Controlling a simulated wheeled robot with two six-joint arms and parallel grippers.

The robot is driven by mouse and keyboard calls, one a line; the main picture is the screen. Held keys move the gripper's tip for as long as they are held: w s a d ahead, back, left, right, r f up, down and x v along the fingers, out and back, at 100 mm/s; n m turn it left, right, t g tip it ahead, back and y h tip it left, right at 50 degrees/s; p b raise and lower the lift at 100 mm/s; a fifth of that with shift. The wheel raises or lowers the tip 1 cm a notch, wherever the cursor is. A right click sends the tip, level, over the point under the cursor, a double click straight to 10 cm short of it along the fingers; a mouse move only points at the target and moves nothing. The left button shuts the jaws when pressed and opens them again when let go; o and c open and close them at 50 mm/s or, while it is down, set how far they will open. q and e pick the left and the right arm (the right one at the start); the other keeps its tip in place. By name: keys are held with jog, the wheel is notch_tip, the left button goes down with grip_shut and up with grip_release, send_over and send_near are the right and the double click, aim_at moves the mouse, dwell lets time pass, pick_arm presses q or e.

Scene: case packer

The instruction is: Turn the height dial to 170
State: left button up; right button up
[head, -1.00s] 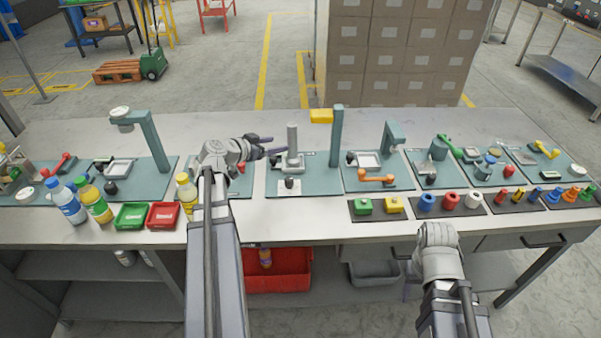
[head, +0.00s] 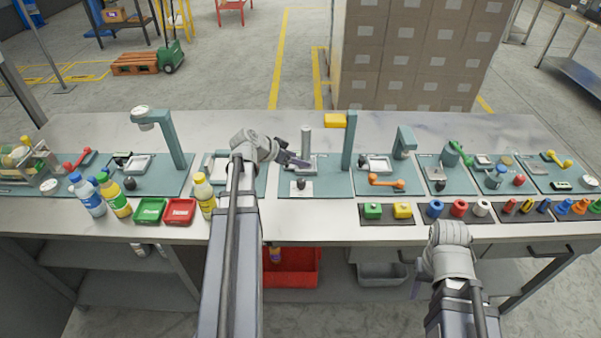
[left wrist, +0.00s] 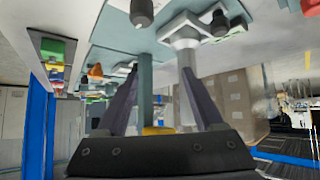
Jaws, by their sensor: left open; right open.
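The height dial appears to be the dark knob on a small white plate (head: 301,188), at the front of a teal station board (head: 328,188); its markings are too small to read. The station carries a grey pillar (head: 306,140), a teal post (head: 349,140) and a yellow head (head: 335,120). My left gripper (head: 296,160) is open and empty, just behind the dial and close to the pillar's base. In the left wrist view, the open fingers (left wrist: 160,76) show the pillar (left wrist: 188,85) and a dark knob (left wrist: 142,12). My right gripper (head: 417,286) is open, low before the table's front edge.
More teal stations stand on both sides along the table. Bottles (head: 119,200), a green tray (head: 149,211) and a red tray (head: 180,212) are at the front left. Colored blocks and rings (head: 459,208) line the front right. The white table strip behind the stations is clear.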

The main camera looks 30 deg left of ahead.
aim_at(301, 181)
notch_tip(301, 181, up, 5)
jog(key=p, duration=0.3)
pick_arm(q)
jog(key=f+g+b, duration=0.1)
jog(key=f+b, duration=0.1)
jog(key=d+f+g+y+b, duration=0.1)
jog(key=f+g+b, duration=0.1)
jog(key=f, duration=0.1)
jog(key=s+d+f+g+y+b, duration=0.1)
jog(key=f+b, duration=0.1)
jog(key=shift+f+n+g+b, duration=0.3)
jog(key=shift+f+g+b, duration=0.05)
jog(key=shift+f+g, duration=0.05)
pick_arm(e)
notch_tip(301, 181, down, 7)
pick_arm(q)
jog(key=shift+r, duration=0.1)
grip_shut()
